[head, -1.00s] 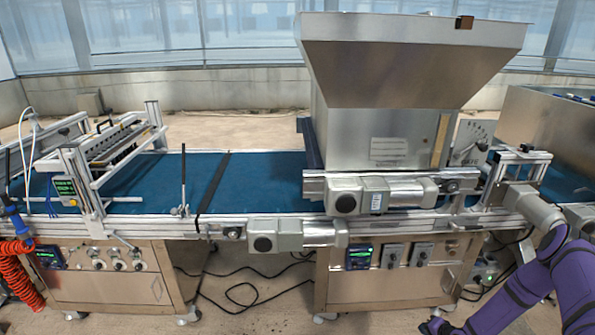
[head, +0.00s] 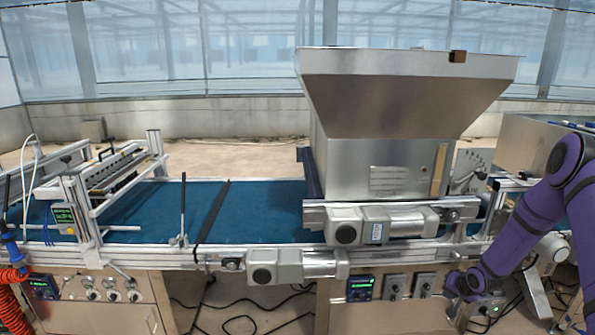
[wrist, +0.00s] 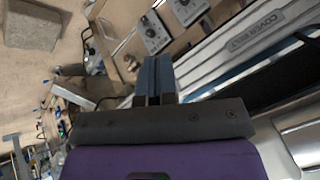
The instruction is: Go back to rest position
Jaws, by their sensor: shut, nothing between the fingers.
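My gripper (wrist: 153,78) shows in the wrist view with its two dark fingers shut together and nothing between them. In the head view my purple arm is bent at the right, its elbow raised beside the machine's right end. The arm's lower end is in front of the machine's lower cabinet (head: 400,313), and the fingers are not clear there. The wrist view, turned on its side, shows the conveyor's side rail (wrist: 235,50) with "COVER BELT" lettering and the control knobs close by the fingers.
A blue conveyor belt (head: 265,208) runs across the head view under a large metal hopper (head: 400,100). Motors (head: 285,266) and control switches (head: 394,286) stick out at the front. A red coiled hose (head: 14,300) hangs at far left. Cables lie on the floor between the cabinets.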

